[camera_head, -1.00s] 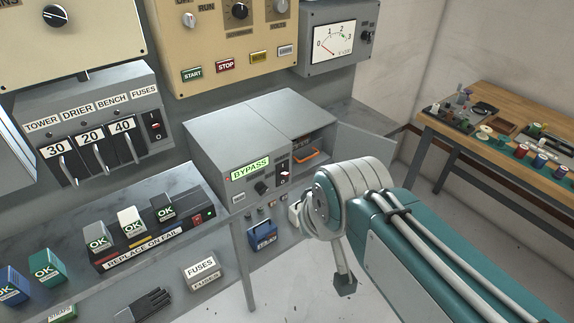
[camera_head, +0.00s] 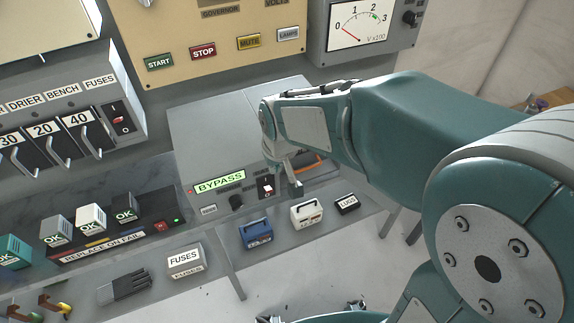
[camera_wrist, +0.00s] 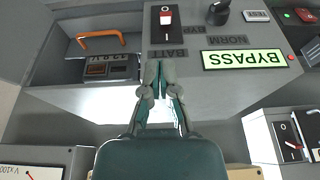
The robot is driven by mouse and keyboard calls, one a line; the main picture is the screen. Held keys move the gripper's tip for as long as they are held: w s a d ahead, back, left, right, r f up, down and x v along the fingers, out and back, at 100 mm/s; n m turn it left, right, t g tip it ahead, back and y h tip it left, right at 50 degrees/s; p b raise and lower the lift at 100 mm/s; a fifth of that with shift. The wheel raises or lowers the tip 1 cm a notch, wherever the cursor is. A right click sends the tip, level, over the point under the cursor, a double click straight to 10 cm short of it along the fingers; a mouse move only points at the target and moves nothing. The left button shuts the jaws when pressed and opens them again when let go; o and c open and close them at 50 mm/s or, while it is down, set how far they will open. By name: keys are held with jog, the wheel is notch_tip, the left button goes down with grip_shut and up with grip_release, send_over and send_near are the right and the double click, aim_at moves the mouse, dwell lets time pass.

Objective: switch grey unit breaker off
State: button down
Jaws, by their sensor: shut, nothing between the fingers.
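The grey unit (camera_head: 215,130) stands on the bench with a lit BYPASS display (camera_head: 220,182) on its front. Its breaker, a black rocker (camera_head: 266,187) with a red and white middle, sits right of the black knob (camera_head: 236,202). In the wrist view, which is upside down, the rocker (camera_wrist: 166,22) is near the top centre, beside the display (camera_wrist: 244,59). My gripper (camera_wrist: 157,66) is shut and empty, its tips pointing towards the rocker and apart from it in the picture. In the head view my gripper (camera_head: 297,188) is just right of the rocker.
An open compartment with an orange handle (camera_wrist: 98,38) adjoins the rocker. The fuse panel has a similar switch (camera_head: 120,118). Blue (camera_head: 256,233) and white (camera_head: 306,214) boxes, plus a LUGS box (camera_head: 347,204), stand below the unit. My arm covers the unit's right side.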

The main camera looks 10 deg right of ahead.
send_near(268, 187)
jog(key=f, duration=0.2)
jog(key=x, duration=0.2)
jog(key=a+x, duration=0.1)
jog(key=x, duration=0.1)
jog(key=shift+w+f, duration=0.25)
jog(key=shift+d, duration=0.5)
jog(key=shift+a, duration=0.1)
